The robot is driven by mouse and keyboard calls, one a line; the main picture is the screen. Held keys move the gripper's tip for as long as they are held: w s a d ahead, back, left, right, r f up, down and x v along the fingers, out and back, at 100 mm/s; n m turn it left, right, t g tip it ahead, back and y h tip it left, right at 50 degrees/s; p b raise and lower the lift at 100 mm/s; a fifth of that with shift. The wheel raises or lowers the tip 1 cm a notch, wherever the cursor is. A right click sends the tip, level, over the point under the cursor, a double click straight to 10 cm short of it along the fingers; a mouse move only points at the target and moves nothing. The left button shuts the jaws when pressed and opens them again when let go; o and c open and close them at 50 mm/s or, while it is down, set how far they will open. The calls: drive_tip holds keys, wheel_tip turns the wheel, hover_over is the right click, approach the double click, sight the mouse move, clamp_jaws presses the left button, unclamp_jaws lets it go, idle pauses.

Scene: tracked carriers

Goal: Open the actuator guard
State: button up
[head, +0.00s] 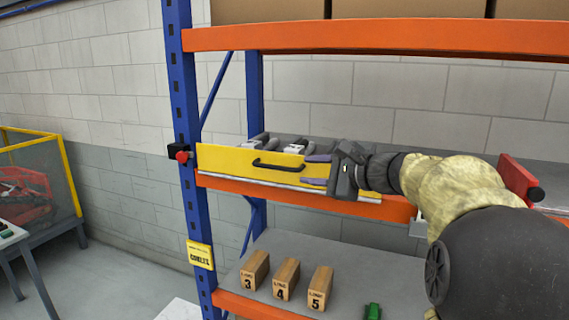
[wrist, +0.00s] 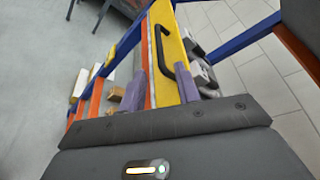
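A yellow panel (head: 225,160) with a black bar handle (head: 279,166) fronts the upper shelf bay in the head view. I take it to be the actuator guard; it looks closed. Grey parts show behind its top edge. My gripper (head: 316,170) is to the right of the handle, its purple fingers apart, one near the panel's top edge and one lower. In the wrist view my gripper (wrist: 162,84) is open, with the yellow panel (wrist: 163,22) and handle (wrist: 178,52) ahead of and between the fingers. Whether the fingers touch the panel cannot be told.
Blue uprights (head: 186,120) and orange beams (head: 370,36) frame the rack. A red button (head: 182,156) sits on the left upright. Numbered wooden blocks (head: 287,280) and a green item (head: 373,311) stand on the lower shelf. A red piece (head: 517,176) is right of my arm.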

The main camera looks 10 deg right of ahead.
sight(290, 169)
drive_tip(key=p+x, duration=0.2)
drive_tip(key=x, duration=0.6)
drive_tip(key=shift+w+a+f+p, duration=0.15)
drive_tip(key=shift+w+a+p, duration=0.05)
drive_tip(key=shift+w+p, duration=0.15)
drive_tip(key=shift+s, duration=0.1)
clamp_jaws()
